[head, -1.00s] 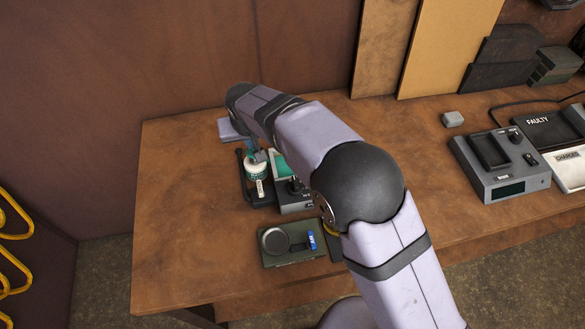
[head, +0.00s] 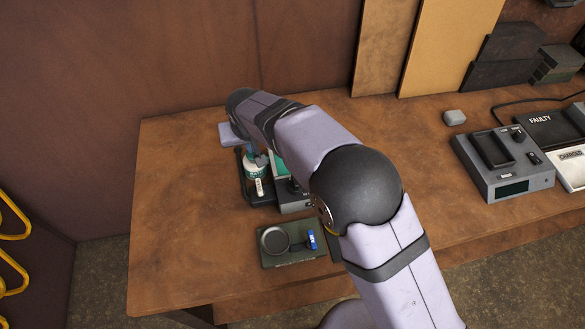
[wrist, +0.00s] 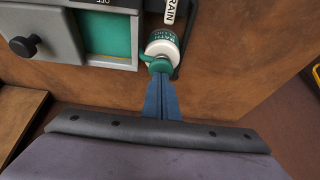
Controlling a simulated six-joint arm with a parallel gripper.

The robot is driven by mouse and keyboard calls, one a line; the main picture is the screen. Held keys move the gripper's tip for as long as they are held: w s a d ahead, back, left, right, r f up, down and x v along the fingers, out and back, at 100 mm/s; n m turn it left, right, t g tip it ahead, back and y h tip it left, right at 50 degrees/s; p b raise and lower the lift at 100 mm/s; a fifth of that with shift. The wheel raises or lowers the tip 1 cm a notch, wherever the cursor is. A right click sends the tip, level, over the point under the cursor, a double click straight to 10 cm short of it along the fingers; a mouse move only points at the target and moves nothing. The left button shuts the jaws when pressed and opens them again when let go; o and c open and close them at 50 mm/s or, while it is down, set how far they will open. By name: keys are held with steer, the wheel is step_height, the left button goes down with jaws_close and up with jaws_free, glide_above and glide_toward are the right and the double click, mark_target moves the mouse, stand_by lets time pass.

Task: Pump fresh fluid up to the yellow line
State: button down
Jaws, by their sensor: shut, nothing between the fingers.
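My gripper (wrist: 162,98) is shut and empty, its blue fingertips together. The tips are right at the green pump top (wrist: 159,66) of a white and green bottle (wrist: 163,44); I cannot tell whether they touch. In the head view the bottle (head: 256,172) stands upright beside the small machine. The machine's tank (wrist: 103,28) holds teal fluid, with a thin yellow line (wrist: 106,56) along the window's near edge. The fluid level against that line is hard to tell. A label ending in "RAIN" (wrist: 172,10) lies beyond the bottle.
A black knob (wrist: 24,46) sticks out from the machine's grey housing. A green tray (head: 290,244) with a round dish and a blue item lies in front. A grey charger unit (head: 502,165) stands at right. The bench's left part is bare.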

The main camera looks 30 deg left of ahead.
steer(key=shift+f, duration=0.35)
steer(key=shift+r, duration=0.2)
steer(key=shift+r+p, duration=1.7)
steer(key=shift+r, duration=0.75)
steer(key=shift+d, duration=0.1)
